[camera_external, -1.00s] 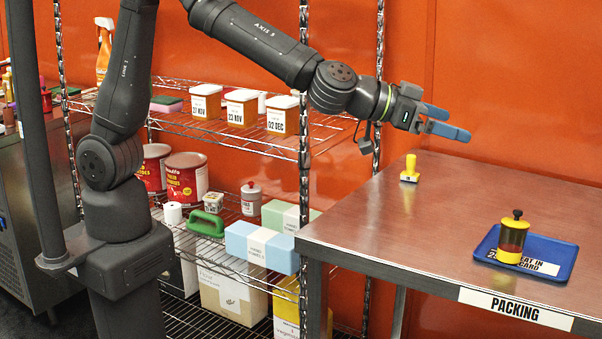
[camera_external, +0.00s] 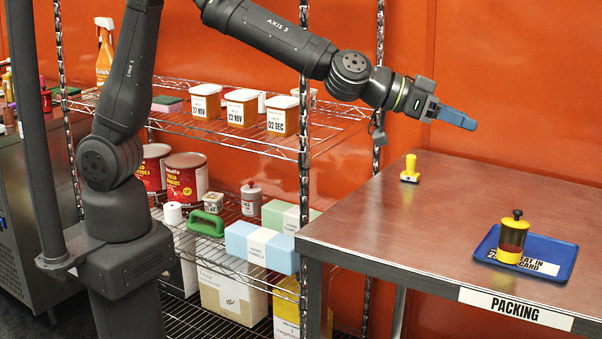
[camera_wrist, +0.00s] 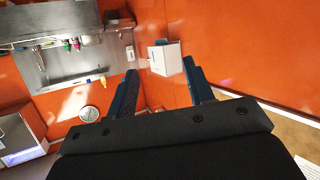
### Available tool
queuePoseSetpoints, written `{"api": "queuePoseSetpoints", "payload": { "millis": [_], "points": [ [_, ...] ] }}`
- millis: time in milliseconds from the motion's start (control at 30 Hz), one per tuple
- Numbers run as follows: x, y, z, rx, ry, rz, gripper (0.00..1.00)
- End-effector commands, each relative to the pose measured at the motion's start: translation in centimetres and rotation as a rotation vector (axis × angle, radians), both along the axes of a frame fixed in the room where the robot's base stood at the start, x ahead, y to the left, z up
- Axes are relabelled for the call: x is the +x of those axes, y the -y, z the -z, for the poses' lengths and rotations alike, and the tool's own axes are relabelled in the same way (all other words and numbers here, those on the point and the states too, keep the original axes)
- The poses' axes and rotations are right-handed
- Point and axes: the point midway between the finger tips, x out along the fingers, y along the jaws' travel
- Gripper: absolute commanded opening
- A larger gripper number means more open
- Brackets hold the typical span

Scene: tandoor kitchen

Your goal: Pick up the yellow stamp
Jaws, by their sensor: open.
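The yellow stamp (camera_external: 410,169) stands upright on the steel table (camera_external: 380,220), near its back left edge. It has a yellow handle and a small base with a pale front. My gripper (camera_external: 455,119) is open and empty, above the table, higher than the stamp and to its right in the outside view. Its blue fingers point right and slightly down. In the wrist view my gripper (camera_wrist: 163,92) shows its two blue fingers spread apart with nothing held between them. I cannot make out the stamp in the wrist view.
A blue tray (camera_external: 562,262) on the table's right holds a yellow and dark lidded container (camera_external: 511,240) and a printed card. A wire shelf (camera_external: 255,140) with labelled tubs stands left of the table. The orange wall (camera_external: 510,60) rises behind. The table's middle is clear.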

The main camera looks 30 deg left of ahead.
Motion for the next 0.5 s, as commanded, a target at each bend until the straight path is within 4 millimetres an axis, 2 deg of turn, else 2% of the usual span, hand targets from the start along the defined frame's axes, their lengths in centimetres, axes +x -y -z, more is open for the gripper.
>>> {"api": "queuePoseSetpoints", "payload": {
  "millis": [33, 133, 267, 367, 500],
  "points": [
    [1.7, 0.0, 0.0, 0.009, -0.040, 0.021, 0.48],
    [4.6, -0.6, 0.7, 0.064, -0.139, 0.058, 0.48],
    [9.2, -3.3, 2.4, 0.189, -0.274, 0.030, 0.48],
    [13.3, -7.0, 3.9, 0.311, -0.375, -0.057, 0.48],
    [18.9, -13.6, 5.3, 0.470, -0.493, -0.257, 0.48]
  ]
}}
